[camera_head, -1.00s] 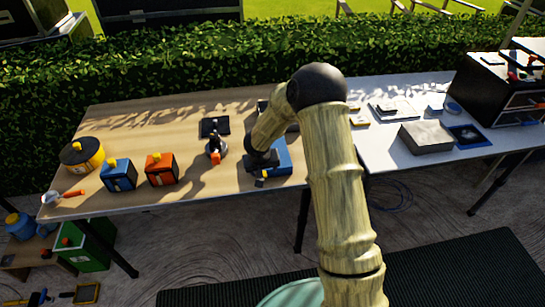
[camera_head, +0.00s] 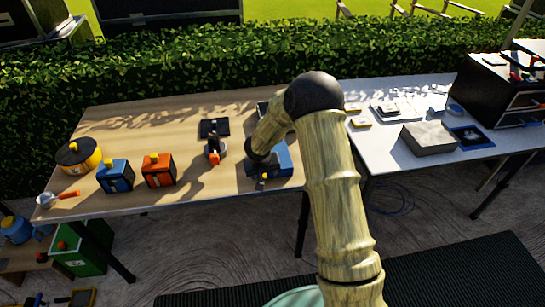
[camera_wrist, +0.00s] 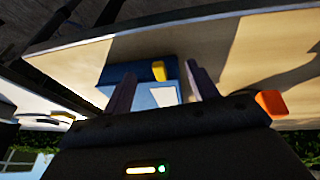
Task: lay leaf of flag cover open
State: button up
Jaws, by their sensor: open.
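The flag cover appears to be the blue piece (camera_head: 284,160) near the front edge of the wooden table, partly hidden by my arm. In the wrist view the blue cover (camera_wrist: 135,70) has a yellow tab (camera_wrist: 159,70) and a pale panel (camera_wrist: 163,96). I cannot tell how far its leaf is raised. In the wrist view my gripper (camera_wrist: 162,85) is open, with one finger on each side of the pale panel. The tab lies between the fingers in the picture; contact cannot be told.
A black device with an orange handle (camera_head: 214,152) stands close to the left. Orange (camera_head: 158,170) and blue (camera_head: 115,175) boxes, a yellow-and-black round container (camera_head: 78,157) and a flat black pad (camera_head: 214,128) are farther left or behind. A grey block (camera_head: 428,138) sits on the white table.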

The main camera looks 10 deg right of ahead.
jog(key=shift+f+b, duration=1.5)
jog(key=shift+b, duration=0.4)
dwell(2.0)
dwell(1.2)
jog(key=c, duration=1.3)
jog(key=shift+o, duration=0.2)
jog(key=shift+d+r+y+p, duration=0.1)
jog(key=shift+r+y+p, duration=0.75)
jog(key=shift+p, duration=0.65)
jog(key=shift+r, duration=0.2)
jog(key=shift+p, duration=0.3)
jog(key=shift+d+r+y+p, duration=0.1)
jog(key=shift+r+y+p, duration=0.25)
jog(key=shift+p, duration=0.4)
jog(key=shift+d+r+m+y+p, duration=0.15)
jog(key=shift+r+m+y+p, duration=0.3)
jog(key=shift+p, duration=1.45)
